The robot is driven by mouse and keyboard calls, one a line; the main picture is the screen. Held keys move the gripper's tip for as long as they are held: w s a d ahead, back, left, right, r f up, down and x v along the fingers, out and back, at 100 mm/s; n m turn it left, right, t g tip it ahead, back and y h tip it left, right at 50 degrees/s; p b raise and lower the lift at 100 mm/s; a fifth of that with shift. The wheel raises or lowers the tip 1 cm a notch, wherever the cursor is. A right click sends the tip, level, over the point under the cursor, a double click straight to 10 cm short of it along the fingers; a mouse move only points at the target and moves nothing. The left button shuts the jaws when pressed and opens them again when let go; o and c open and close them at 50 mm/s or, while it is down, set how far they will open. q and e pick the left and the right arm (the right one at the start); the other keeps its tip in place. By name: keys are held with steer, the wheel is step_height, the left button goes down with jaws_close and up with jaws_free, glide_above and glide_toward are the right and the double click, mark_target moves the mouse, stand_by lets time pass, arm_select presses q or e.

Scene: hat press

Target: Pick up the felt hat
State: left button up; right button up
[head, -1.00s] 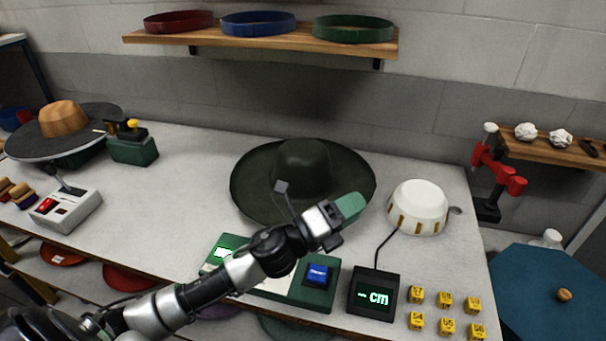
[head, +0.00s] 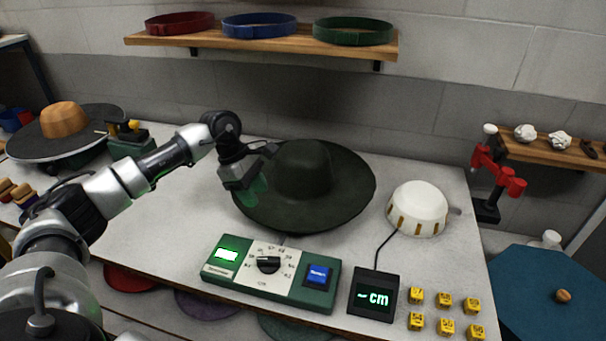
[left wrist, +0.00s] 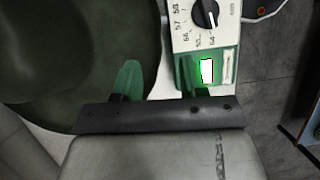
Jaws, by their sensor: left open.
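The dark green felt hat (head: 303,172) lies brim-down on the grey table, its crown up. My left gripper (head: 254,190) is at the left edge of its brim, pointing down, open and empty. In the left wrist view the hat (left wrist: 60,55) fills the upper left. There the gripper's two green fingers (left wrist: 160,82) are apart, one in front of the brim's edge and the other in front of the control box's corner. I cannot tell whether a finger touches the brim. My right gripper is not in view.
A green control box (head: 218,272) with a dial and blue button stands in front of the hat. A white dome (head: 418,207) and a "cm" display (head: 374,295) are to its right. A wide hat with a tan crown (head: 65,118) is far left. A shelf (head: 210,42) hangs above.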

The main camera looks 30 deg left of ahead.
mark_target(272, 221)
arm_select(q)
steer(key=x, duration=0.3)
steer(key=shift+d+f+p, duration=0.1)
steer(key=shift+d+p, duration=0.05)
steer(key=shift+p, duration=0.15)
steer(key=p+x, duration=0.2)
steer(key=x, duration=0.3)
steer(key=shift+w, duration=0.2)
steer(key=shift+f, duration=0.2)
jaws_close()
